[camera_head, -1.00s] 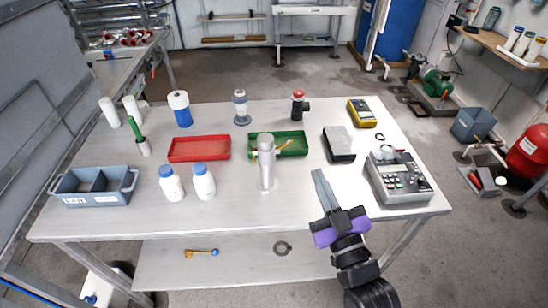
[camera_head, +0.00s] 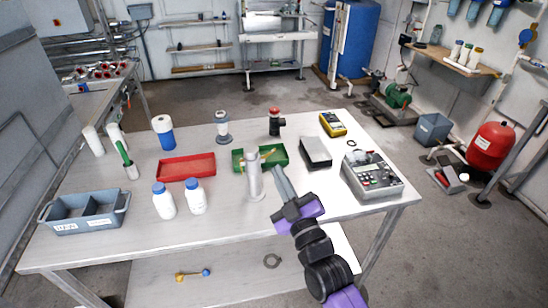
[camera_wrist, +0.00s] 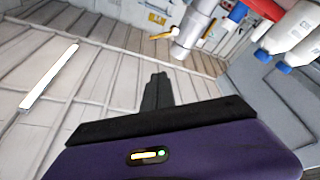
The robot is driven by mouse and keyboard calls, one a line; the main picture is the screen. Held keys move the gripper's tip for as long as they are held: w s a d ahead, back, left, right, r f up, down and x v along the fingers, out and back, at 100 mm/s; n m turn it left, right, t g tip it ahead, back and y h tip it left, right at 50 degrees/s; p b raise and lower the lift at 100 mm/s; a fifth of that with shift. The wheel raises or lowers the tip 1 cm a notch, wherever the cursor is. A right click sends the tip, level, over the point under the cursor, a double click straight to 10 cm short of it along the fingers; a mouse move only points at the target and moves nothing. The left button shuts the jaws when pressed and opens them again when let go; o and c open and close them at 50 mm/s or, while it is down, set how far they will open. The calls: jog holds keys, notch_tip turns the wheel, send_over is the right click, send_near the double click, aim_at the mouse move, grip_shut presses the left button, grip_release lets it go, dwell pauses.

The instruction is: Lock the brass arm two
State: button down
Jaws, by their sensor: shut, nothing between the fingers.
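The silver upright reactor (camera_head: 254,180) stands on the table in front of the green tray, with small brass arms at its upper part. One brass arm (camera_head: 267,154) points up to the right; another (camera_head: 240,155) shows at the left. I cannot tell which is arm two, or whether either is locked. My gripper (camera_head: 277,169) is shut and empty, just right of the reactor and apparently apart from it. In the wrist view the reactor (camera_wrist: 194,30) is at the top, with a brass arm (camera_wrist: 162,35) sticking out left, beyond my shut fingers (camera_wrist: 157,85).
A green tray (camera_head: 280,158) lies behind the reactor and a red tray (camera_head: 186,168) to its left. White bottles (camera_head: 195,197) stand left. A dark box (camera_head: 316,152) and a grey instrument (camera_head: 372,178) are right. The table front near the reactor is clear.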

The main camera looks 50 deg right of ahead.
notch_tip(320, 180, up, 3)
jog(key=p, duration=0.3)
send_over(269, 154)
jog(key=s+a, duration=0.1)
jog(key=a, duration=0.1)
jog(key=shift+s+d+f, duration=0.2)
jog(key=shift+d+f, duration=0.05)
jog(key=shift+f, duration=0.35)
jog(key=shift+s+d+f, duration=0.25)
jog(key=shift+d+f, duration=0.05)
jog(key=shift+f, duration=0.3)
jog(key=shift+s+d+f, duration=0.2)
jog(key=shift+d+f, duration=0.05)
jog(key=shift+f, duration=0.35)
